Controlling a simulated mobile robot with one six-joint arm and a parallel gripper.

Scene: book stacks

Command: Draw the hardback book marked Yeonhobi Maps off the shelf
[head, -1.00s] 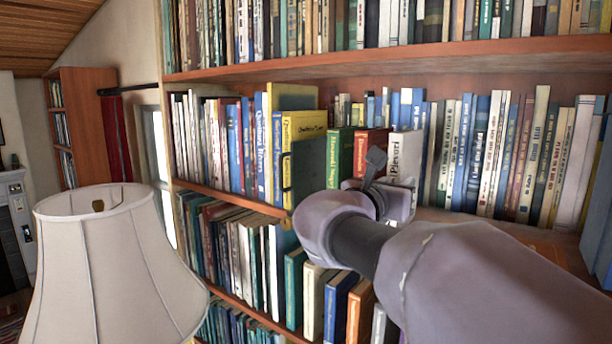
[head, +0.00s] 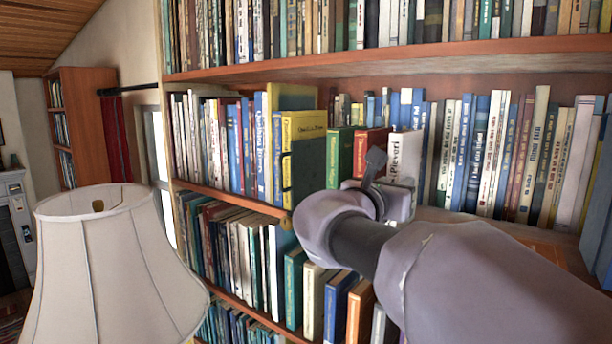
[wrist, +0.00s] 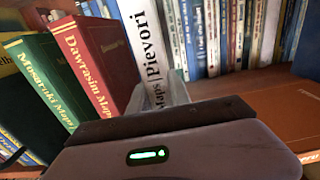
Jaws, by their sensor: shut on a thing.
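No book label that I can read says Yeonhobi Maps. My gripper (head: 399,193) is at the shelf front, low on a white book (head: 407,150) whose spine reads Pievori. In the wrist view, the white book (wrist: 146,38) reads "Maps | Pievori" and my gripper (wrist: 168,92) is shut on the lower end of its spine. The book stands upright in the row. A red book (wrist: 93,60) marked Dawrasim Maps stands left of it, and a green book (wrist: 43,80) marked Masaruki Maps stands left of that. The gripper body hides the bottom of the white book.
A yellow and dark book (head: 304,165) stands further left. The upper shelf (head: 400,62) runs overhead. A lamp shade (head: 110,250) stands at the front left.

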